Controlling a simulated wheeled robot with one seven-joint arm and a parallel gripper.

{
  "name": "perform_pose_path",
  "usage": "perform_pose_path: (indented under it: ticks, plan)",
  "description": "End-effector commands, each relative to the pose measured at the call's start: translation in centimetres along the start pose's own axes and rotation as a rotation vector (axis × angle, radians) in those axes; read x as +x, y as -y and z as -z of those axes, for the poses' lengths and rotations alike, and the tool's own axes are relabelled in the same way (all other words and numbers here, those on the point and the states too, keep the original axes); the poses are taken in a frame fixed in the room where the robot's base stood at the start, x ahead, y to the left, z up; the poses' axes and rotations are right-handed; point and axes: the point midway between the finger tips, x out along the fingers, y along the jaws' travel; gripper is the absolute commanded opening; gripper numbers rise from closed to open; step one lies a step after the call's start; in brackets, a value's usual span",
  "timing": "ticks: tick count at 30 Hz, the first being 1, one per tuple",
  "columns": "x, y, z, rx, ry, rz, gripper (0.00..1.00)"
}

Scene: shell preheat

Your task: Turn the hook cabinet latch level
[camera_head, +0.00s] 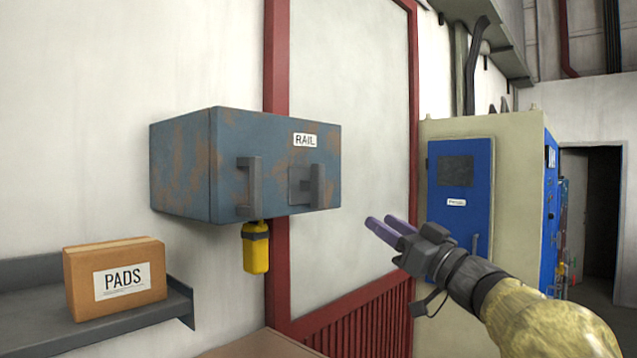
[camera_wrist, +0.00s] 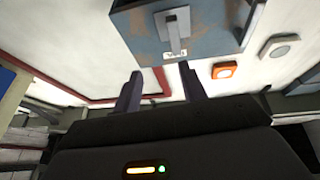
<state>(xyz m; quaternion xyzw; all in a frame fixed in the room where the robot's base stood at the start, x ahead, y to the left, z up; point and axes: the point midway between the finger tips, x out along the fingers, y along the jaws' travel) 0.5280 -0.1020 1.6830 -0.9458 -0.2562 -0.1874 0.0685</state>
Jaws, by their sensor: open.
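The cabinet (camera_head: 280,150) is a blue-grey, rust-patched box on the wall with a RAIL label. Its latch (camera_head: 317,186) is a dark grey bar on a square plate at the right of the front, and it stands upright. The latch also shows in the wrist view (camera_wrist: 176,28), at the top, with its bar running towards the label. A fixed-looking grey handle (camera_head: 249,188) is left of it. My gripper (camera_head: 379,220) is open and empty, right of and lower than the cabinet, apart from the latch. Its two purple fingers (camera_wrist: 161,72) point towards the cabinet in the wrist view.
A yellow object (camera_head: 255,248) shows below the cabinet. A PADS box (camera_head: 115,280) sits on a grey shelf (camera_head: 180,305) at the lower left. A blue-doored cabinet (camera_head: 460,185) stands behind my arm. The space between my gripper and the latch looks clear.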

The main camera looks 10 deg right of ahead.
Motion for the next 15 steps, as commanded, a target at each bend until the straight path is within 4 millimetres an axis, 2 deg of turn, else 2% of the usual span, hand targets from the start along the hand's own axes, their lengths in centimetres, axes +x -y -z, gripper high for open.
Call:
perform_pose_path:
  ticks: [1, 4, 15]
  plan:
    - [-0.20, 0.53, 0.90, -0.003, 0.002, 0.043, 0.42]
    - [-0.41, 1.29, 1.57, 0.002, 0.009, 0.093, 0.42]
    - [-0.25, 1.46, 1.64, 0.006, 0.009, 0.100, 0.42]
